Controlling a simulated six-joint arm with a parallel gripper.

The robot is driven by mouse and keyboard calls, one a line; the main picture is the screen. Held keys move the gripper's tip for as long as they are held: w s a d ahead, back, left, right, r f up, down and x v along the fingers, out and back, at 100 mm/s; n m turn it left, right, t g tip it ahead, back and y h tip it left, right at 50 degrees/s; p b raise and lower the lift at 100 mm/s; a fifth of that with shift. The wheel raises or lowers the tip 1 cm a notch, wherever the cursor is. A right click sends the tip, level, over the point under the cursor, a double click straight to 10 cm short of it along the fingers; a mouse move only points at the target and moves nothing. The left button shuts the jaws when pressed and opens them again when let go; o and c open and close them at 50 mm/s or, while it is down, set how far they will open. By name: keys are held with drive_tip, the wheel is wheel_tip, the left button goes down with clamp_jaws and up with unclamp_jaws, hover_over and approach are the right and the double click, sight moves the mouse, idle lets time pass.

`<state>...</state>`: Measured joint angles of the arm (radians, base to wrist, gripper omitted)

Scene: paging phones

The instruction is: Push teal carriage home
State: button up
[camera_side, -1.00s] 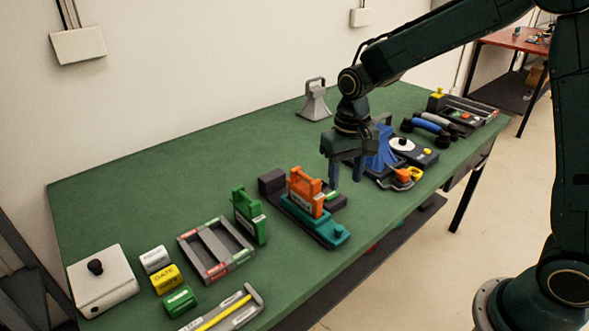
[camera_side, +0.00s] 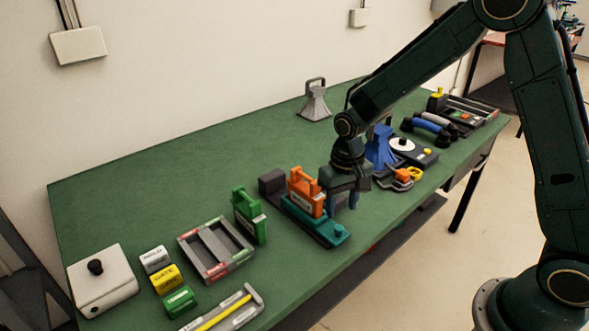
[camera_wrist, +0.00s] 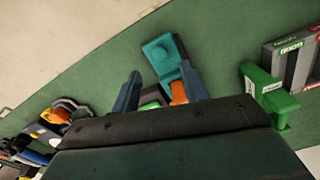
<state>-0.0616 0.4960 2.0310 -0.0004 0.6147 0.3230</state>
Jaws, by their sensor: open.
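The teal carriage (camera_side: 318,226) lies on a dark rail on the green table, with an orange block-like piece (camera_side: 305,192) standing on it. My gripper (camera_side: 343,205) is open and low, just right of the carriage in the side view. In the wrist view the fingers (camera_wrist: 160,92) are apart, and the teal carriage (camera_wrist: 160,52) shows beyond and between them. The orange piece (camera_wrist: 179,92) is mostly hidden behind my gripper body. I cannot tell whether a finger touches the carriage.
A green handled piece (camera_side: 249,215) and a grey tray (camera_side: 215,250) stand to the left. A blue stand (camera_side: 381,148) and orange-handled tool (camera_side: 402,178) are close on the right. Table is clear behind the rail. The front edge is near.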

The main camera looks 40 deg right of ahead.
sight(339, 227)
drive_tip(key=shift+f, duration=2.9)
clamp_jaws()
